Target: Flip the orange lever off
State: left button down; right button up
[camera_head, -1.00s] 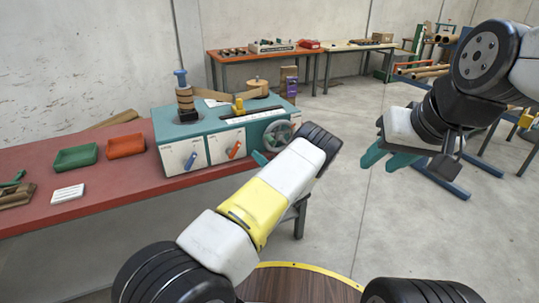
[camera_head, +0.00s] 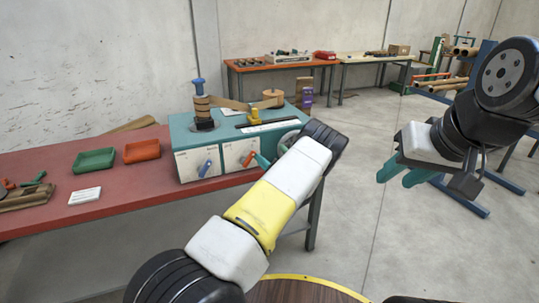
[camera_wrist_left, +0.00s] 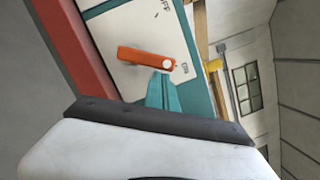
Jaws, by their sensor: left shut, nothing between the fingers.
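The orange lever (camera_head: 248,159) sits on a white panel on the front of the teal winder (camera_head: 185,137), tilted in the head view. In the left wrist view the orange lever (camera_wrist_left: 143,57) lies almost flat across the picture, with a round light spot at its right end. My left gripper (camera_head: 263,161) is shut and empty, just right of the lever. In the left wrist view its teal fingertips (camera_wrist_left: 162,78) are right by that right end; I cannot tell whether they touch. My right gripper (camera_head: 401,172) is open and empty, over the floor at the right.
A blue lever (camera_head: 205,169) is on the panel to the left. The red bench (camera_head: 130,187) holds a green tray (camera_head: 94,160), an orange tray (camera_head: 142,151) and a white card (camera_head: 84,196). A handwheel partly shows behind my left arm.

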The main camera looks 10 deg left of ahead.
aim_at(250, 154)
pick_arm(q)
jog(key=shift+a+r+n, duration=0.1)
jog(key=shift+r+n, duration=0.2)
jog(key=shift+n, duration=0.3)
jog(key=n, duration=0.1)
jog(key=a+r+n+g, duration=0.1)
jog(key=n, duration=0.1)
jog(key=s+r+n, duration=0.1)
jog(key=n, duration=0.1)
jog(key=shift+s+a, duration=0.1)
jog(key=shift+a, duration=0.2)
jog(key=n, duration=0.1)
jog(key=s+a+n+g+h, duration=0.1)
jog(key=n, duration=0.1)
jog(key=shift+a+r+n, duration=0.25)
jog(key=shift+r+n, duration=0.05)
jog(key=shift+r, duration=0.1)
jog(key=a+n, duration=0.1)
jog(key=s+n+h, duration=0.1)
jog(key=n, duration=0.1)
jog(key=shift+s+a, duration=0.1)
jog(key=shift+a, duration=0.3)
jog(key=shift+s+a, duration=0.1)
jog(key=shift+a, duration=0.05)
